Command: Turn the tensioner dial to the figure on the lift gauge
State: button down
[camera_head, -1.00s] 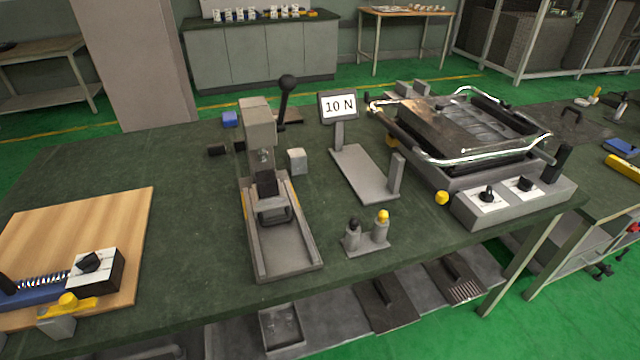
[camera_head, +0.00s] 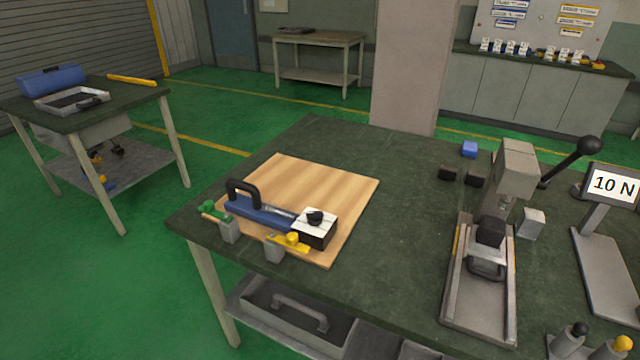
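The lift gauge (camera_head: 612,186) stands at the right edge of the view, and its display reads 10 N. The tensioner (camera_head: 265,214) is a blue tool with a black loop handle, lying on a wooden board (camera_head: 345,190). Its black dial (camera_head: 315,217) sits on a white-topped dark box at the tool's right end. The dial's markings are too small to read. My gripper is not in view.
Green and yellow clamp-like pieces on grey blocks stand at the board's front edge. A grey lever press (camera_head: 480,290) stands right of the board. The dark green tabletop (camera_head: 400,240) between board and press is clear.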

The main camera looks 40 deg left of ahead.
aim_at(315, 218)
jog(key=u, duration=1.35)
jog(key=z, duration=1.3)
jog(key=j, duration=0.35)
jog(key=k+j, duration=0.1)
jog(key=j, duration=0.3)
